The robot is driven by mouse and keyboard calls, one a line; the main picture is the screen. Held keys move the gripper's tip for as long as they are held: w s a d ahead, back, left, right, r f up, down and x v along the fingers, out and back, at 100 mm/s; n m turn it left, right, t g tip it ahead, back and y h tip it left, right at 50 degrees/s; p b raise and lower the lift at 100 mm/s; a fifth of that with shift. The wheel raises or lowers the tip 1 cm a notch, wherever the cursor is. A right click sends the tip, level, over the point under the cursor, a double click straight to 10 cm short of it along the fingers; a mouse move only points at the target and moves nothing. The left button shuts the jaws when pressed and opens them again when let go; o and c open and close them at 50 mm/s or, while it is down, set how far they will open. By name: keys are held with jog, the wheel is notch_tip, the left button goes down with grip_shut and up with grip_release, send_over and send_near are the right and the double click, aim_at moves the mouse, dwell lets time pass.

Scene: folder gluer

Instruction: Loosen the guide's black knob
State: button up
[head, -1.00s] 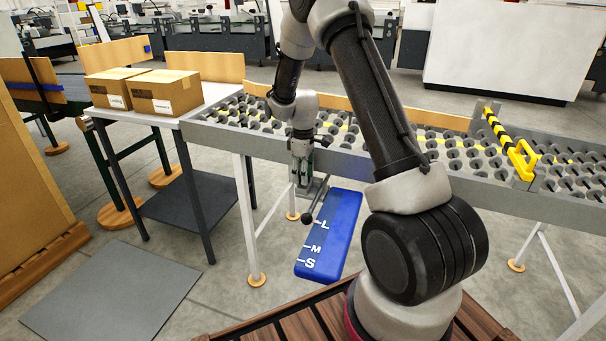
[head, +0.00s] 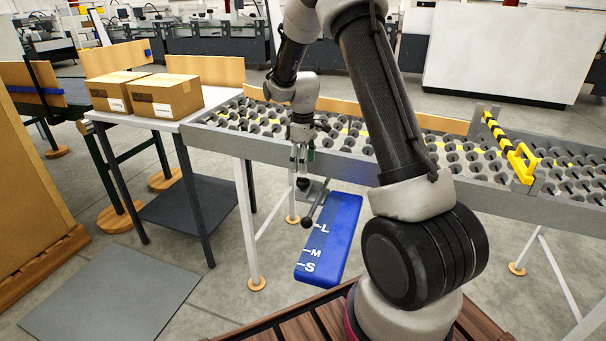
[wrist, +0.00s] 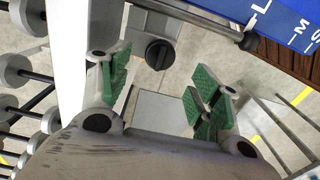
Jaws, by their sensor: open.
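The guide's black knob (head: 303,184) shows just below my gripper (head: 299,160) in the head view. In the wrist view the knob (wrist: 159,53) is round with a raised grip bar, and sits on a grey bracket. My gripper (wrist: 160,85) is open, its green-padded fingers spread to either side below the knob in the picture. Nothing is between the pads, and they do not appear to touch the knob. A lever with a black ball end (head: 306,223) reaches toward a blue scale plate (head: 330,240) marked L, M, S.
The roller conveyor's grey side rail (head: 370,178) runs close beside my gripper, and its rollers (wrist: 25,70) show at left in the wrist view. A white leg (head: 246,225) stands left of the knob. Cartons (head: 165,96) rest on a table at left.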

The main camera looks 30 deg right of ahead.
notch_tip(320, 180, up, 6)
jog(key=shift+f, duration=0.1)
dwell(0.5)
jog(key=s+r+m+t, duration=0.1)
jog(key=s+r+m, duration=0.2)
jog(key=s, duration=0.8)
jog(key=s+a+r+m+t, duration=0.1)
jog(key=s+r+m+t, duration=0.1)
jog(key=s+r, duration=0.6)
jog(key=s+r+m+t, duration=0.1)
jog(key=s+r+m, duration=0.3)
jog(key=s, duration=1.1)
jog(key=shift+s+a+r, duration=0.15)
jog(key=shift+a+r, duration=0.15)
jog(key=shift+r, duration=0.85)
